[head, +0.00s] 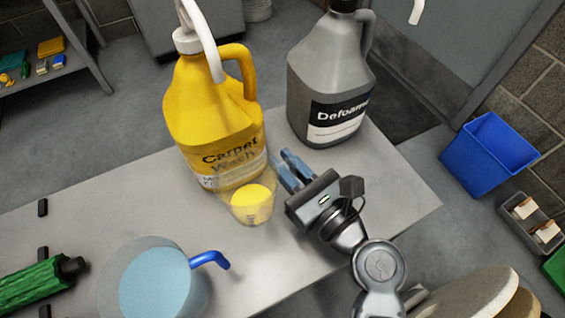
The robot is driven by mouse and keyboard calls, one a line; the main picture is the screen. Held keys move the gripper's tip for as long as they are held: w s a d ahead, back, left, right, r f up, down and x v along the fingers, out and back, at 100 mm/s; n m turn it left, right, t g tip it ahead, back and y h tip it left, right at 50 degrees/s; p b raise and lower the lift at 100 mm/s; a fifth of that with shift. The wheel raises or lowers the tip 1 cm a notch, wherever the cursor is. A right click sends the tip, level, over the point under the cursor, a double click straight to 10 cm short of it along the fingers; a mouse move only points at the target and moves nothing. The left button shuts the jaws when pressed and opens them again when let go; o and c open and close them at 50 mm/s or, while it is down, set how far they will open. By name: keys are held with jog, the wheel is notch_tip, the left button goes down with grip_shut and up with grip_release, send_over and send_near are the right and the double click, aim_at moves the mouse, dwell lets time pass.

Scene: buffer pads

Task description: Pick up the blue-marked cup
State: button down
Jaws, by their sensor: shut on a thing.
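I see no clear blue mark on this cup. A larger clear vessel (155,285) with a blue handle and pale blue contents stands at the lower left, apart from my gripper.
The yellow carpet wash jug (215,120) stands close behind the small cup. A grey defoamer jug (328,85) stands behind my gripper. A green ribbed object (35,285) lies at the left. The light tabletop (400,195) is bare at the right. A blue bin (488,155) is beyond it.

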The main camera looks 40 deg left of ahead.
jog(key=s+d+r+p, duration=0.1)
jog(key=d+r+p, duration=0.1)
jog(key=d+r, duration=0.4)
jog(key=shift+p+v, duration=0.3)
jog(key=shift+v, duration=2)
jog(key=shift+w+r, duration=0.1)
jog(key=shift+r, duration=0.1)
jog(key=c, duration=1.6)
grip_release()
grip_shut()
